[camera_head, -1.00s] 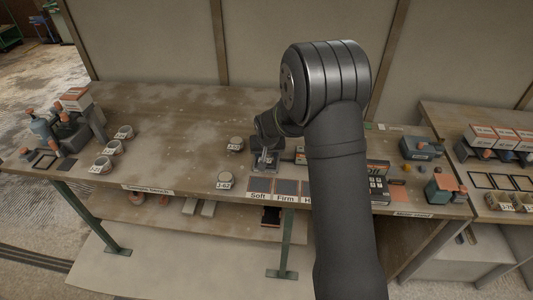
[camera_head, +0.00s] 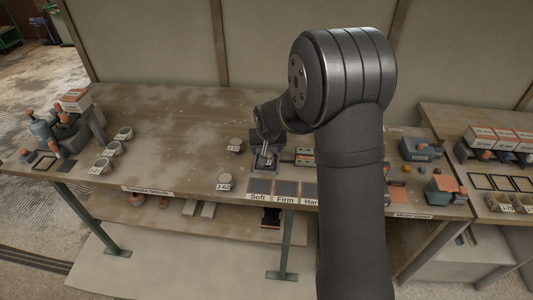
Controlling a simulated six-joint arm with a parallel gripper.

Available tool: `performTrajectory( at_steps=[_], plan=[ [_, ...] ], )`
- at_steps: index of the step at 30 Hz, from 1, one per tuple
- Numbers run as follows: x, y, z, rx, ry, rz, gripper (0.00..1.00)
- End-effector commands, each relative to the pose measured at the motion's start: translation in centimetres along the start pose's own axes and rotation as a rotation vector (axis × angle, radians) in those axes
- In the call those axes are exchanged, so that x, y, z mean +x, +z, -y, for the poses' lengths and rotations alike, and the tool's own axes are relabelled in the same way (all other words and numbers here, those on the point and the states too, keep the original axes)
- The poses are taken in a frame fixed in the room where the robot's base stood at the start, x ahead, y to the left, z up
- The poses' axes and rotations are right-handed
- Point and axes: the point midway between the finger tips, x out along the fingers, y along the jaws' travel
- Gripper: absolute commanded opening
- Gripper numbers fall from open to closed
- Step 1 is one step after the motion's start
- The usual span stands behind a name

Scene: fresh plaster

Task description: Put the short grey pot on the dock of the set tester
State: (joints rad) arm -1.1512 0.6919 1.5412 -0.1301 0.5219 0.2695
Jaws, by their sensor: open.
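My gripper (camera_head: 264,160) points down over the table, above the back of the dark pads. It is open, and I see nothing between its fingers. A grey lidded pot (camera_head: 236,145) with a white label stands just left of the gripper, apart from it. A second grey pot (camera_head: 224,182), also labelled, stands nearer the front edge, left of the pad marked Soft. I cannot tell for sure which of them is the short one. The set tester and its dock cannot be made out; my arm covers much of the table's right part.
Dark pads (camera_head: 286,188) marked Soft and Firm lie along the front edge. Several pale pots (camera_head: 112,149) stand at the left near bottles and a box (camera_head: 75,99). A blue-grey device (camera_head: 420,149) stands right of my arm. The table's middle left is clear.

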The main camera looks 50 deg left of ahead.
Motion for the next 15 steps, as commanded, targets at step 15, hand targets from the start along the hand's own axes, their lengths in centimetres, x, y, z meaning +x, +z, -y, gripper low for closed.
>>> performTrajectory(
  at_steps=[15],
  plan=[
    [-6.6, 0.0, 0.0, 0.001, -0.001, 0.0, 0.68]
  ],
)
